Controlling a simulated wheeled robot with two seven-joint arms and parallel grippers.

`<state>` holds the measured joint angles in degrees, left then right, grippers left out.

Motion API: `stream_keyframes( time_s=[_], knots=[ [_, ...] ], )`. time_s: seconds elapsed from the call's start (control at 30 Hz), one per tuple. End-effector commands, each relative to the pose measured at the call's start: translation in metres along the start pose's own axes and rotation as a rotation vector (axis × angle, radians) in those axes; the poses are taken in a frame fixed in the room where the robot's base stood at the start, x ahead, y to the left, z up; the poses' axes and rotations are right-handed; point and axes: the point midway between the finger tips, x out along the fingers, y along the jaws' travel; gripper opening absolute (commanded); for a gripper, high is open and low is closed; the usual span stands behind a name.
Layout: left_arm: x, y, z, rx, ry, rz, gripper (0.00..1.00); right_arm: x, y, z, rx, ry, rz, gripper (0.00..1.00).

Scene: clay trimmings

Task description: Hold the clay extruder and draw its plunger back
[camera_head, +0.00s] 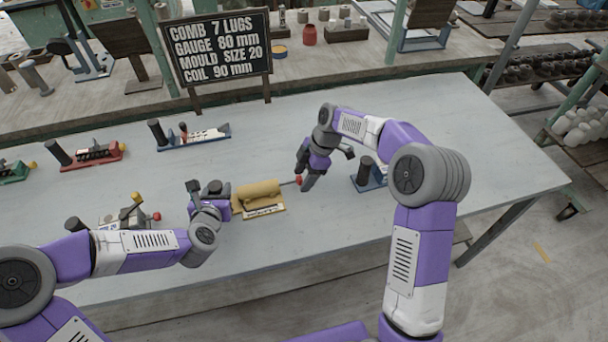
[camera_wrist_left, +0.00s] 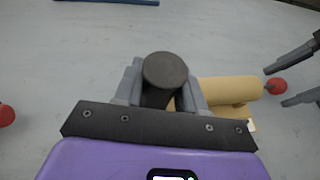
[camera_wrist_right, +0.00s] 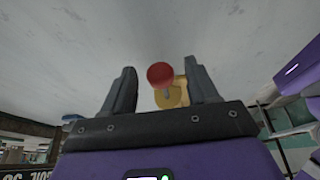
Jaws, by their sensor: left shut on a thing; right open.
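The clay extruder (camera_head: 258,190) is a tan barrel on a flat labelled base on the grey table; its barrel also shows in the left wrist view (camera_wrist_left: 228,90). My left gripper (camera_wrist_left: 165,95) is shut on its dark upright grip (camera_wrist_left: 165,70). The plunger's thin rod ends in a red knob (camera_head: 298,180) at the barrel's right end. My right gripper (camera_head: 304,184) is open at the knob. In the right wrist view the knob (camera_wrist_right: 160,74) is between the two fingers, with gaps on both sides.
A similar tool with a red knob (camera_head: 156,216) lies left of my left gripper. A blue-based tool (camera_head: 368,178) stands right of my right gripper. Red and blue tools (camera_head: 98,152) (camera_head: 195,137) and a black sign (camera_head: 217,47) are behind. The table's right side is clear.

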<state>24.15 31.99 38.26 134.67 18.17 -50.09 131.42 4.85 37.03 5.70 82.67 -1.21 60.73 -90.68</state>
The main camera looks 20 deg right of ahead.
Motion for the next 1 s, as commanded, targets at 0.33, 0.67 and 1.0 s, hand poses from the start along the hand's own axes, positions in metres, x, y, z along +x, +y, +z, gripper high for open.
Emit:
stream_keyframes(
  time_s=[0.33,0.67,1.0],
  knots=[
    [0.000,0.002,-0.003,-0.002,0.007,0.005,0.00,-0.031,0.001,0.000,0.000,0.001,0.004,0.59],
    [0.001,0.002,-0.003,-0.002,0.006,0.005,0.00,-0.098,0.000,0.000,0.000,0.000,0.004,0.59],
    [0.001,0.002,-0.003,-0.003,0.006,0.005,0.00,-0.121,-0.001,0.001,0.000,0.001,0.001,0.59]
  ],
)
